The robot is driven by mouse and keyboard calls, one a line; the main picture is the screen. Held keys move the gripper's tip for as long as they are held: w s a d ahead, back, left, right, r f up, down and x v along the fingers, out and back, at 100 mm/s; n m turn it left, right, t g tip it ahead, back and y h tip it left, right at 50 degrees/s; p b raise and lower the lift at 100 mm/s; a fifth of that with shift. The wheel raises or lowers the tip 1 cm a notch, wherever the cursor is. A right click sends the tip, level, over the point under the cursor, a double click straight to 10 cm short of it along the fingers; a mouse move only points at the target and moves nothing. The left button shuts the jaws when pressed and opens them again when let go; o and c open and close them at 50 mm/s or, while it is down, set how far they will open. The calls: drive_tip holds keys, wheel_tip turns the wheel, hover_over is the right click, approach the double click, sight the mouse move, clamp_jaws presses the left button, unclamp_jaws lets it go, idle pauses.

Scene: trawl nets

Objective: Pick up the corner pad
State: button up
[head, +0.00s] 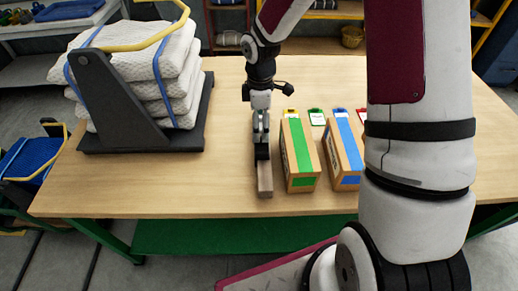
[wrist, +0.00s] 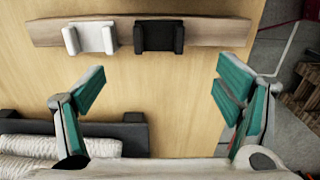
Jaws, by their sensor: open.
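My gripper (head: 262,140) points down over the table, above a wooden bar (head: 265,183). In the wrist view its two green-padded fingers (wrist: 158,85) are spread wide with nothing between them. The bar (wrist: 215,31) crosses the top of that view, beyond the fingertips. A white U-shaped piece (wrist: 89,39) and a black U-shaped piece (wrist: 158,36) sit side by side on the bar, apart from the fingers. I cannot tell for sure which of them is the corner pad. In the head view my gripper hides most of the bar.
A box with a green stripe (head: 300,154) and one with a blue stripe (head: 343,150) stand close right of my gripper. A dark rack (head: 140,141) with stacked white netting (head: 166,80) stands left. The table (head: 150,190) is clear at front left.

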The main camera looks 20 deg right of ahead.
sight(261, 150)
wheel_tip(261, 150, down, 11)
drive_tip(key=shift+w+d+f+p, duration=0.1)
drive_tip(key=shift+d+p, duration=0.05)
drive_tip(key=shift+p, duration=0.55)
drive_tip(key=c, duration=1.2)
